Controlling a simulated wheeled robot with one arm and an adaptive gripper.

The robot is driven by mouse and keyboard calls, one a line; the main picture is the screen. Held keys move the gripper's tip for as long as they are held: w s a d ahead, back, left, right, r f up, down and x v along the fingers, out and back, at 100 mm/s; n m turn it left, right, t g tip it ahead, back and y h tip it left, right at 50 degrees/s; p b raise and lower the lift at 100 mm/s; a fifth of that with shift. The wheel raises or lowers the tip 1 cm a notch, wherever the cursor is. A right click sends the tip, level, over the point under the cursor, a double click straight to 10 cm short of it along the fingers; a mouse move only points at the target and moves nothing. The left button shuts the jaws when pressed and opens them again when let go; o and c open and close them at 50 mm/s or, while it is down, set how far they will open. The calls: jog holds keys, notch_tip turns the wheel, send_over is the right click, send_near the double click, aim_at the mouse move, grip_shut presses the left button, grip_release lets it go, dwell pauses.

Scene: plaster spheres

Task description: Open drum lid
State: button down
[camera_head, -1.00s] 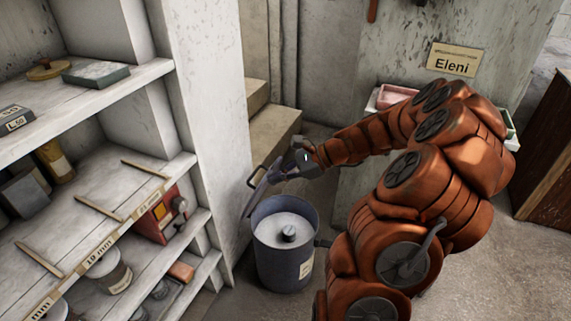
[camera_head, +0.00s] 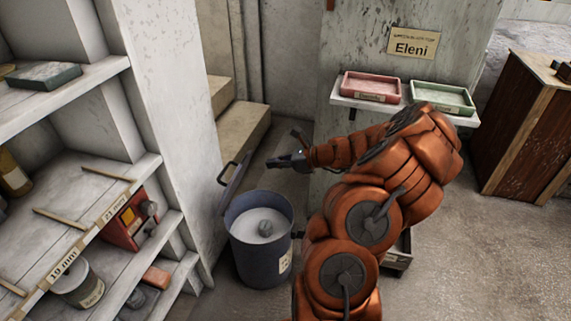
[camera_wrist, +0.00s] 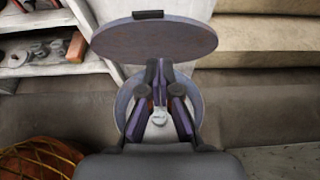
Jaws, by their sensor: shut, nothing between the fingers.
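The grey-blue drum (camera_head: 260,262) stands on the floor beside the shelf unit. Its lid (camera_head: 237,187) is open, standing steeply tilted up at the drum's left rim, with a dark handle (camera_head: 226,172) on it. Inside the drum is a pale surface with a small grey rounded thing (camera_head: 265,228) on it. My gripper (camera_head: 272,163) is shut and empty, above the drum and right of the lid, apart from it. In the wrist view the lid (camera_wrist: 160,40) shows beyond the fingertips (camera_wrist: 158,68), and the drum's opening is partly hidden behind the fingers.
A shelf unit (camera_head: 170,130) with boxes and jars stands close on the left. Steps (camera_head: 240,132) lie behind the drum. A red tray (camera_head: 371,87) and a green tray (camera_head: 442,97) sit on a ledge under the Eleni sign. Open floor lies at the right.

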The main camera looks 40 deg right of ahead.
aim_at(246, 159)
jog(key=w+a+b, duration=0.1)
jog(key=w+a, duration=0.2)
jog(key=w, duration=0.2)
jog(key=shift+a+r, duration=0.15)
jog(key=shift+r, duration=0.05)
jog(key=shift+w+r, duration=0.15)
